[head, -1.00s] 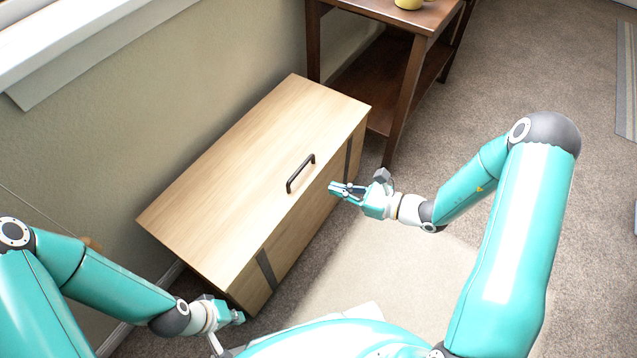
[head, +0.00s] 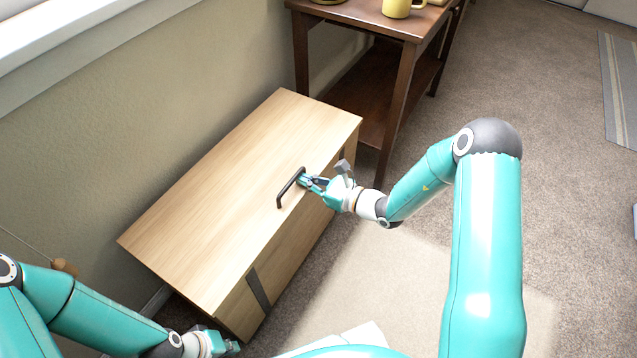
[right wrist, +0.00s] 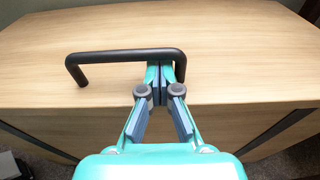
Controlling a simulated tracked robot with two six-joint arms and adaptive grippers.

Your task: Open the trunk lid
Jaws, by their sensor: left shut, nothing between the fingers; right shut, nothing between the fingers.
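The wooden trunk (head: 215,225) stands against the wall with its light lid (head: 235,170) down. A dark bar handle (head: 289,188) is fixed on the lid near its front edge; it also shows in the right wrist view (right wrist: 120,54). My right gripper (head: 303,177) is shut and empty, its fingertips at the handle's far end. In the right wrist view my right fingertips (right wrist: 160,75) are together at the handle's right end; whether they touch it I cannot tell. My left gripper (head: 232,347) is shut and empty, low beside the trunk's near front corner.
A dark wooden side table (head: 375,35) with a yellow mug (head: 397,8) stands just beyond the trunk's far end. A wall (head: 130,130) runs behind the trunk. The carpet (head: 500,90) to the right is open.

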